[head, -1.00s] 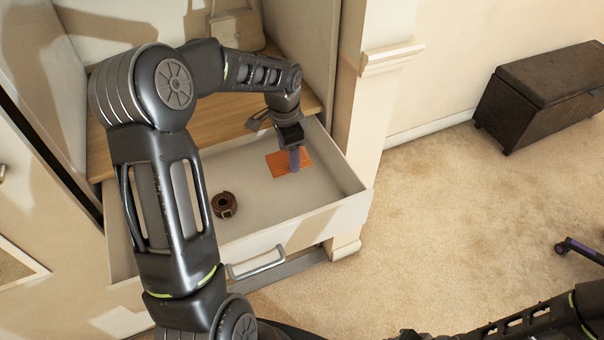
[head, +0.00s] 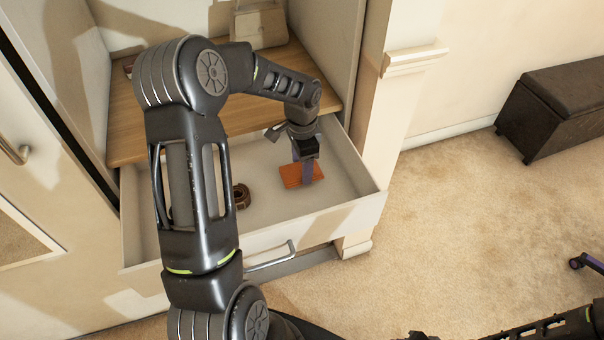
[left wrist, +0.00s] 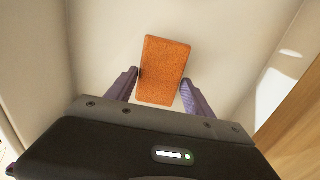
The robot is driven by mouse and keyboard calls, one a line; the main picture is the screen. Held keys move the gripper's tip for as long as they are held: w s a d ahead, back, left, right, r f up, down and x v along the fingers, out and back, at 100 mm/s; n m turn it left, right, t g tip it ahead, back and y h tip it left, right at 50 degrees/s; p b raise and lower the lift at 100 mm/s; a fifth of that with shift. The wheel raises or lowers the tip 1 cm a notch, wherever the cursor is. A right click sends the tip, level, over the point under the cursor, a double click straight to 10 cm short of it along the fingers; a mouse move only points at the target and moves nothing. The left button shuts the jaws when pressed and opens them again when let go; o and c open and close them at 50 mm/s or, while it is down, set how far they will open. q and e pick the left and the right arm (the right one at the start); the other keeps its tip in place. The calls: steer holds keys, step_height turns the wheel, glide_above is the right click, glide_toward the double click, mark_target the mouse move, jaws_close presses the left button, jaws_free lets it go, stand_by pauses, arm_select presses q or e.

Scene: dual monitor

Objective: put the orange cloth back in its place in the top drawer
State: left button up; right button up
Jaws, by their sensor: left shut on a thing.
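The orange cloth (head: 289,176) is a small flat rectangle in the right part of the open drawer (head: 325,215). My left gripper (head: 307,178) reaches down into the drawer from above and is shut on the cloth. In the left wrist view the cloth (left wrist: 163,68) lies between the two purple fingers (left wrist: 160,92), which touch its sides near one end. I cannot tell whether the cloth rests on the drawer floor or hangs just above it.
A brown coiled belt (head: 242,196) lies in the drawer left of the cloth, partly hidden by my left arm. A wooden shelf (head: 135,125) with a beige bag (head: 262,27) is above the drawer. A dark ottoman (head: 560,105) stands at the right. Carpet between is clear.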

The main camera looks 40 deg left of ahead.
arm_select(q)
step_height(320, 180, down, 4)
steer(key=shift+r, duration=0.15)
steer(key=o, duration=1.3)
steer(key=shift+o, duration=0.2)
steer(key=shift+r, duration=0.1)
step_height(320, 180, up, 12)
steer(key=shift+f, duration=0.1)
